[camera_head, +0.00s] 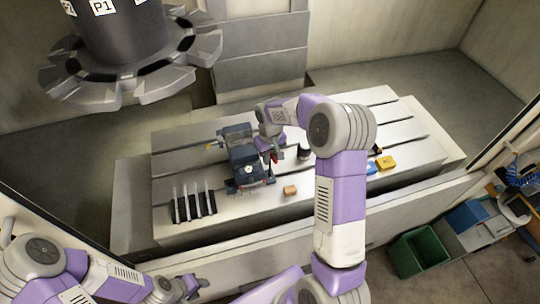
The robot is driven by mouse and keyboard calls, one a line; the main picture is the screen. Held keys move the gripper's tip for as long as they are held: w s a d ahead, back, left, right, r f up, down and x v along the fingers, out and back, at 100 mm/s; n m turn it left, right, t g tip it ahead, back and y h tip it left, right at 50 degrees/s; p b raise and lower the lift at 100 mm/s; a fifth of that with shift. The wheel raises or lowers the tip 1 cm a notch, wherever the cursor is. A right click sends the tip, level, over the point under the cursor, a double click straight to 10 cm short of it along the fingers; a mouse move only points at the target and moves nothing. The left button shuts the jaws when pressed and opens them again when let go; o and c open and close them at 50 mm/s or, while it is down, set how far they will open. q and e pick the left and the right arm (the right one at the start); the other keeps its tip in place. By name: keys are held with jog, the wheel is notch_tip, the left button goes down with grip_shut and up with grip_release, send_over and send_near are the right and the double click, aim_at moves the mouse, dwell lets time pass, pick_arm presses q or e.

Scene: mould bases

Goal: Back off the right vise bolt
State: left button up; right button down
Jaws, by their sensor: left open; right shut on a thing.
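The dark blue-grey vise (243,154) stands on the slotted metal table, left of its middle. My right gripper (273,158) reaches down at the right side of the vise. It is shut, apparently on the right vise bolt, but the bolt is too small and too covered by the gripper to make out. My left gripper (193,286) is open and empty at the bottom of the view, in front of the table and well away from the vise.
Several dark upright holders (194,207) stand on the slotted table (290,214) left of the vise. A small tan block (290,190) lies to the front right. Yellow (386,163) and blue (371,168) blocks lie farther right. A tool carousel (130,75) hangs upper left.

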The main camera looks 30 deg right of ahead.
jog(key=shift+f, duration=0.1)
jog(key=shift+n, duration=0.4)
jog(key=shift+r+p, duration=1.45)
jog(key=shift+r, duration=0.7)
jog(key=shift+f, duration=0.1)
